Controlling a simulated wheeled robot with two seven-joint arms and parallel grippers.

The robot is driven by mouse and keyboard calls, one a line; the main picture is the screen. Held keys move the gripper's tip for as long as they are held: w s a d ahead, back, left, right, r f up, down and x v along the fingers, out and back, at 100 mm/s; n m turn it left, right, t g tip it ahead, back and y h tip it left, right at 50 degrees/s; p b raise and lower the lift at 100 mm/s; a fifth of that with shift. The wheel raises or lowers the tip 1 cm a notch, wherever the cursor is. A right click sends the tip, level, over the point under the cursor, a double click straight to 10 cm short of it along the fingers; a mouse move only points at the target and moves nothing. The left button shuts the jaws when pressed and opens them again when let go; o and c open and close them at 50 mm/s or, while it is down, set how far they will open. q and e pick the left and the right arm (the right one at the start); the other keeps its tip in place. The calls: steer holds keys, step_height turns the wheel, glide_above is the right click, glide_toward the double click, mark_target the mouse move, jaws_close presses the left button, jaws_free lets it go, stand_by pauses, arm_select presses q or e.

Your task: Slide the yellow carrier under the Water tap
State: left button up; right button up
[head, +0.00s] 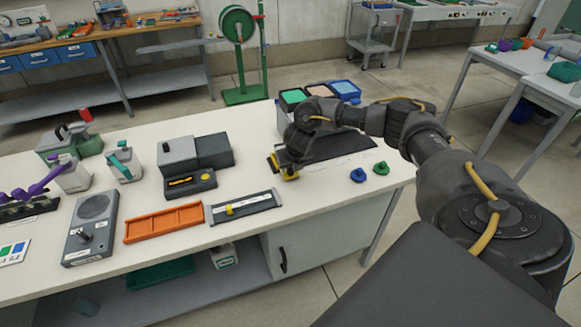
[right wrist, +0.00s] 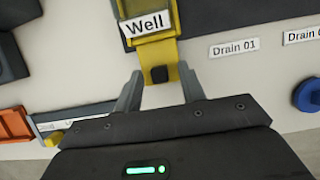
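The yellow carrier (right wrist: 185,82) shows at the top middle of the right wrist view, with a black knob (right wrist: 159,74) on its near side. A white label reading "Well" (right wrist: 144,25) shows over it. In the head view only a bit of the yellow carrier (head: 290,176) shows under my right gripper (head: 288,160), at the left end of a dark strip (head: 345,144). In the right wrist view my right gripper (right wrist: 159,88) is open, its fingers on either side of the knob with gaps visible. My left gripper is not in view. I cannot read a Water label.
Blue (head: 357,175) and green (head: 381,168) knobs stand right of the gripper. A "Drain 01" label (right wrist: 234,47) lies near the strip. Left are a grey slider unit (head: 262,204) and an orange tray (head: 164,222).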

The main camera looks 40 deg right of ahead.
steer(key=shift+f, duration=0.1)
steer(key=shift+c, duration=0.4)
jaws_close()
